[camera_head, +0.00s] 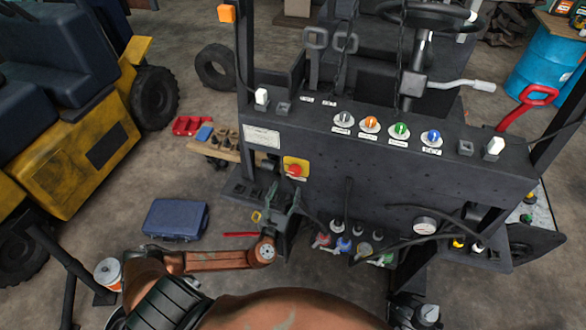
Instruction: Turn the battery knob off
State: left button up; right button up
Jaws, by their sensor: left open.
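The battery knob (294,171) is a red knob on a yellow square plate, on the left part of the dark front panel (330,190). Its red face shows clearly. My left gripper (286,200) is just below the knob, with its fingers pointing up toward it. It is open and holds nothing. In this view its tips lie close under the yellow plate; I cannot tell whether they touch it. My right gripper does not show clearly in the picture.
Coloured connectors (344,243) and a gauge (424,225) sit lower right. A blue case (175,220) lies on the floor at left. A yellow vehicle (70,140) stands far left.

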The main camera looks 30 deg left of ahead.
aim_at(294, 173)
pick_arm(q)
jog(key=shift+m+t+h, duration=0.3)
jog(key=shift+m+h, duration=0.1)
jog(key=shift+m, duration=0.4)
jog(key=shift+d+r+p+x, duration=0.1)
jog(key=shift+r+p+x, duration=0.15)
jog(key=shift+x, duration=1.05)
jog(key=shift+d+r+p+x, duration=0.1)
jog(key=shift+r+p+x, duration=0.1)
jog(key=shift+x, duration=1.15)
jog(key=shift+d+r+p+x, duration=0.15)
jog(key=shift+p+x, duration=0.1)
jog(key=shift+x, duration=1.05)
jog(key=c, duration=1.2)
